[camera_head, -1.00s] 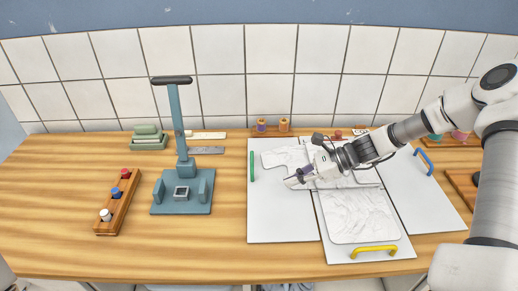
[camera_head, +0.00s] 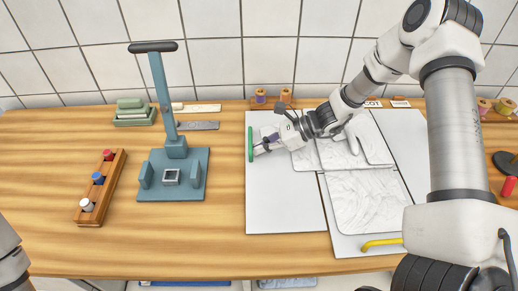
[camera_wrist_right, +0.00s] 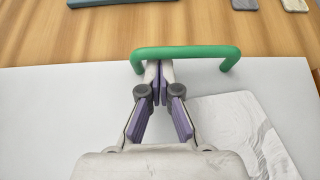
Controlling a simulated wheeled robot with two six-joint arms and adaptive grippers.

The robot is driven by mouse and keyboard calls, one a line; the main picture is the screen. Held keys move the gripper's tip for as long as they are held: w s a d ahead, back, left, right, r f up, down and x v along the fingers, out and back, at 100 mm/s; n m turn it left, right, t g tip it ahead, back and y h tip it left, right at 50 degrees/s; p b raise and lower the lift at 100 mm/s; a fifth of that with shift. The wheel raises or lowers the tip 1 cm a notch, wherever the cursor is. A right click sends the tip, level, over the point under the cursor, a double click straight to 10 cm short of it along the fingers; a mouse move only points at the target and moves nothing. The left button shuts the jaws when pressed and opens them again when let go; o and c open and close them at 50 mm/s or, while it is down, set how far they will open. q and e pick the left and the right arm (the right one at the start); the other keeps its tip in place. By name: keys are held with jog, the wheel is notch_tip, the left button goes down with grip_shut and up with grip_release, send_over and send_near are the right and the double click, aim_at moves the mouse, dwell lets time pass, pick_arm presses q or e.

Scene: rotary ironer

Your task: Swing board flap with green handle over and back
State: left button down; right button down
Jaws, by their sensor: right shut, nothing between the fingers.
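The white board flap (camera_head: 285,205) lies flat on the left of the folding board, with its green handle (camera_head: 250,144) along its left edge. The handle also shows in the right wrist view (camera_wrist_right: 185,52) as a raised bar on two posts. My right gripper (camera_head: 258,149) is shut and empty, low over the flap, its tips at the handle's inner side. In the wrist view its fingertips (camera_wrist_right: 159,68) meet the bar near the middle; I cannot tell whether they touch it. My left gripper is out of view; only part of that arm shows at lower left.
A wrinkled white fabric piece (camera_head: 365,200) lies over the board. A yellow handle (camera_head: 382,242) is at its front edge. A blue-grey press (camera_head: 172,170) and a wooden rack (camera_head: 101,186) stand to the left, with bare tabletop (camera_head: 225,170) between press and board.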

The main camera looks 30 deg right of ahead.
jog(key=shift+s+a, duration=0.15)
jog(key=shift+a, duration=0.05)
jog(key=shift+w+d, duration=0.1)
jog(key=shift+w, duration=0.1)
